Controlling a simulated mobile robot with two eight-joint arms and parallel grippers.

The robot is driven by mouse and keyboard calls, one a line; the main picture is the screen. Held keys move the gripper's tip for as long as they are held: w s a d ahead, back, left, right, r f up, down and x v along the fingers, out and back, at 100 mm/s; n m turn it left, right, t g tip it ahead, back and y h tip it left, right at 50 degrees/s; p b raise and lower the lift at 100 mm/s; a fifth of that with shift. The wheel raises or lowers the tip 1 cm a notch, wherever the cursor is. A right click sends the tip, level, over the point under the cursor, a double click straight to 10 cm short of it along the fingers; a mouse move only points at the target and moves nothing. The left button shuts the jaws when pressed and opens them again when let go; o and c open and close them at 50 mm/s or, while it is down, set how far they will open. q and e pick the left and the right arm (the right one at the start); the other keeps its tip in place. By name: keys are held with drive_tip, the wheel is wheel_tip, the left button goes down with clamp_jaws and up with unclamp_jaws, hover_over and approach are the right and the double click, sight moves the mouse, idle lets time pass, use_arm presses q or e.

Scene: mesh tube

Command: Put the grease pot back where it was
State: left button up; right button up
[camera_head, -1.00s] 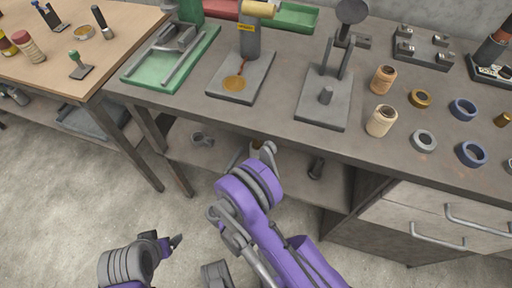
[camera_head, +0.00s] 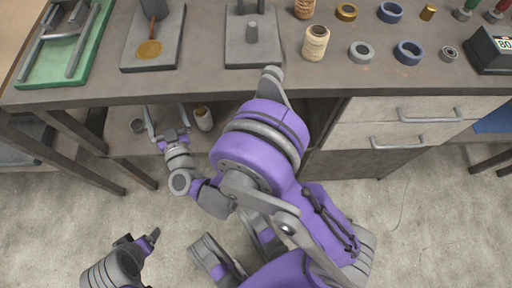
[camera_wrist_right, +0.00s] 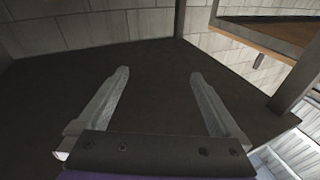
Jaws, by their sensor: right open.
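A small cream-coloured pot (camera_head: 203,118) with a darker top stands upright on the lower shelf under the workbench; I take it for the grease pot, but its label is not readable. My right gripper (camera_head: 167,117) is at the shelf, just left of the pot and apart from it as far as I can see. In the right wrist view the gripper (camera_wrist_right: 162,100) is open, with only dark shelf surface between its fingers; no pot shows there. My left gripper (camera_head: 145,240) hangs low over the floor at the lower left, away from everything; its jaw gap is unclear.
Another cream spool-like item (camera_head: 315,43) stands on the bench.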

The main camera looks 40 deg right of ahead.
drive_tip(key=s+r+n+g+y, duration=0.35)
drive_tip(key=n+y, duration=0.25)
drive_tip(key=y, duration=0.2)
drive_tip(key=s+d+f+g+h, duration=0.1)
drive_tip(key=s+d+f+g, duration=0.2)
drive_tip(key=s, duration=0.4)
drive_tip(key=s+d+f+m+g+h, duration=0.1)
drive_tip(key=s+d+f+g, duration=0.2)
drive_tip(key=s, duration=0.5)
drive_tip(key=s+d+f+m+g+h, duration=0.1)
drive_tip(key=s+d+f+g, duration=0.2)
drive_tip(key=s+d+g, duration=0.2)
drive_tip(key=s+d, duration=0.2)
drive_tip(key=s, duration=0.1)
drive_tip(key=shift+s+h, duration=0.2)
drive_tip(key=shift+h, duration=0.1)
drive_tip(key=shift+d+r, duration=0.1)
use_arm(q)
wheel_tip(320, 180, up, 26)
drive_tip(key=t+p, duration=0.1)
drive_tip(key=p, duration=2.2)
drive_tip(key=shift+w+r, duration=0.2)
drive_tip(key=shift+w, duration=0.1)
use_arm(e)
wheel_tip(320, 180, up, 26)
drive_tip(key=shift+w+r+t, duration=0.2)
drive_tip(key=shift+w+t, duration=0.15)
drive_tip(key=shift+t, duration=0.1)
